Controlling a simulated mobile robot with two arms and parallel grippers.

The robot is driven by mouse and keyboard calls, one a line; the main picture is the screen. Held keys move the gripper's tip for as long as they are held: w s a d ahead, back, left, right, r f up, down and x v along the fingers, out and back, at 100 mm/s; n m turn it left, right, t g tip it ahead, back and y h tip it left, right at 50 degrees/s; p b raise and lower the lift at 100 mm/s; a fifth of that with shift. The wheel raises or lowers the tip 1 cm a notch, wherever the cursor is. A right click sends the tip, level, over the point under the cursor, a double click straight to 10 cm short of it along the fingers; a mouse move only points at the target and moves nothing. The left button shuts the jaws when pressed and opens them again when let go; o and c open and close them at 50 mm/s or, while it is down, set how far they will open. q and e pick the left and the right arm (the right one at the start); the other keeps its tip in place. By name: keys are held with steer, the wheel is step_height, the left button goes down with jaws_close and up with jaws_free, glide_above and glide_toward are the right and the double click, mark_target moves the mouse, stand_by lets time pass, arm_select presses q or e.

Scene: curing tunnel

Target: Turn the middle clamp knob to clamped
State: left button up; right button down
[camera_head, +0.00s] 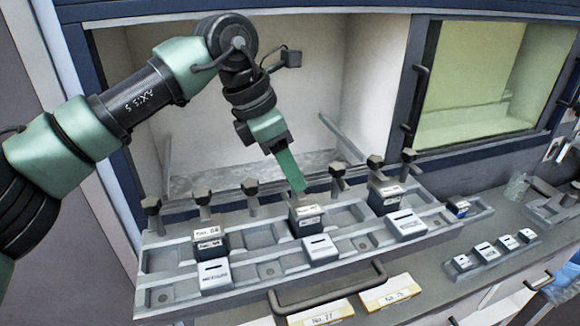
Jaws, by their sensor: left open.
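A row of black clamp knobs on grey stems runs along the back of a grey fixture tray (245,277). Knobs show at the left (202,197), left of centre (250,187) and right (375,162). My left gripper (299,184) points down at the middle of the row, just above a dark block with a white label (306,216). Its green finger covers the spot where a middle knob would stand, so I cannot see that knob or whether the finger touches it. The left gripper is open, with no object visible in it. My right gripper is out of view.
More dark labelled blocks sit at left (208,246) and right (385,198), with white-topped blocks (320,249) in front. A dark handle (327,294) and number cards (388,292) lie near the front edge. An open pale chamber (320,65) is behind the knobs.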

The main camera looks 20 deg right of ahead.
arm_select(q)
steer(key=b+v, duration=0.1)
steer(key=v, duration=0.6)
steer(key=shift+r+b, duration=0.25)
steer(key=shift+b, duration=0.05)
